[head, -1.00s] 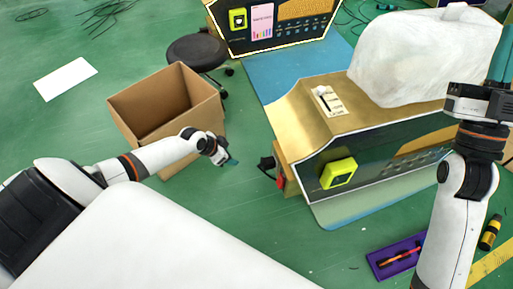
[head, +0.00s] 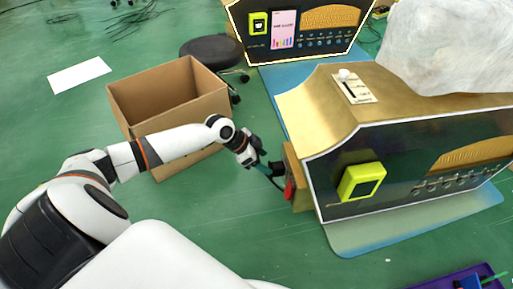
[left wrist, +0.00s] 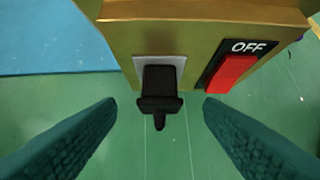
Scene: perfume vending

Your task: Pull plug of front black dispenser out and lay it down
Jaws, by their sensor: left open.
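The front black dispenser (head: 410,165) has a gold top and a yellow-green square on its dark front. On its left side a gold box (left wrist: 205,38) carries a black plug (left wrist: 160,92) set in a grey socket plate, beside a red switch (left wrist: 232,72) marked OFF. In the head view the plug is mostly hidden by my left gripper (head: 267,172). In the left wrist view the left gripper (left wrist: 158,125) is open, its teal fingers on either side of the plug with a gap to each. My right gripper is not in view.
An open cardboard box (head: 172,100) stands behind my left arm. A black stool (head: 212,50) and a second dispenser (head: 295,28) are farther back. A purple tray (head: 455,278) lies at the lower right. Green floor is free left of the dispenser.

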